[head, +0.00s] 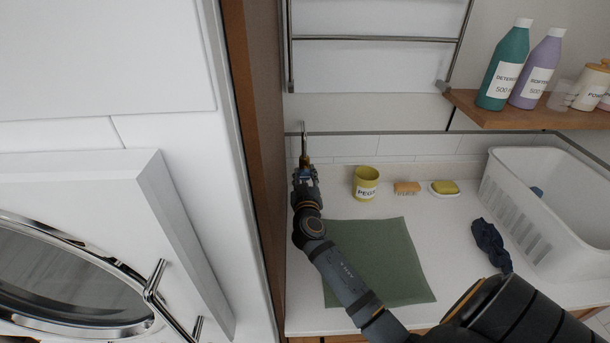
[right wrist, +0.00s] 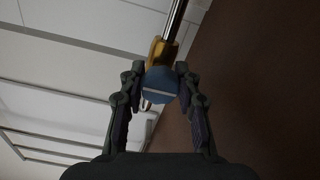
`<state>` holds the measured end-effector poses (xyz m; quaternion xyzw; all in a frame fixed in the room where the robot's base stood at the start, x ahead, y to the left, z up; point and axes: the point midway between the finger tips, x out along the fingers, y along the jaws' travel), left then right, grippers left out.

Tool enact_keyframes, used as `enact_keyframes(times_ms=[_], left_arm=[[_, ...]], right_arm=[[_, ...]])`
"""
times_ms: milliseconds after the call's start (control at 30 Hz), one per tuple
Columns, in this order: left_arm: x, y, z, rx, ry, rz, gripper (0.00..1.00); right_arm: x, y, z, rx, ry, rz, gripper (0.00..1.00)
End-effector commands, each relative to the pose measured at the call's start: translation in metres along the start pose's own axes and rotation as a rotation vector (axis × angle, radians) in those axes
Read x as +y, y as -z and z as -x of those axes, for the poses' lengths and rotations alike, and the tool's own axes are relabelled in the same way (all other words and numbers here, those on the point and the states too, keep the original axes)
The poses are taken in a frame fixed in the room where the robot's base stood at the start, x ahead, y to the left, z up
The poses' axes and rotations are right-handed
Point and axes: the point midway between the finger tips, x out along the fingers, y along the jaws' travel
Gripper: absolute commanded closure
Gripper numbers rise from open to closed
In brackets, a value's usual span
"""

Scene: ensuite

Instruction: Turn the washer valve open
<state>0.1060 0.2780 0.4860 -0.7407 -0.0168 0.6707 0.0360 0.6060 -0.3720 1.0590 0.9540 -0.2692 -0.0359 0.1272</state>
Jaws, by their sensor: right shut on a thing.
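The washer valve is a brass fitting (head: 304,161) on a thin metal pipe near the back wall, beside the brown panel. In the right wrist view its brass body (right wrist: 158,50) and round blue handle (right wrist: 161,82) show, with a pale bar across the handle. My right gripper (head: 305,177) reaches the valve from the front. Its two fingers (right wrist: 161,78) are shut on the blue handle, one on each side. In the head view the gripper hides most of the handle. My left gripper is not in view.
A brown panel (head: 262,120) stands close on the left, beside the white washer (head: 95,190). On the counter are a green mat (head: 385,255), a yellow cup (head: 366,183), soaps (head: 445,187), a dark cloth (head: 490,245) and a white basket (head: 520,215). A shelf (head: 540,118) holds bottles.

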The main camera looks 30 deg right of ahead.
Motion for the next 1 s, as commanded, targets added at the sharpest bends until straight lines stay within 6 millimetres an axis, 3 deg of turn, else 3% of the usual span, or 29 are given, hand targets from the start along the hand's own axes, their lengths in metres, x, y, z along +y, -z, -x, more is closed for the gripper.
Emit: enact_keyframes(times_ms=[367, 1000], left_arm=[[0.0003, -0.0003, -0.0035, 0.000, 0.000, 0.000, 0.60], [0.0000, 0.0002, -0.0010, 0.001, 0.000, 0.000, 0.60]], right_arm=[[-0.0002, -0.0007, 0.0002, 0.000, 0.000, 0.146, 0.99], [0.0005, 0.0005, 0.0002, -0.001, 0.001, 0.743, 0.99]])
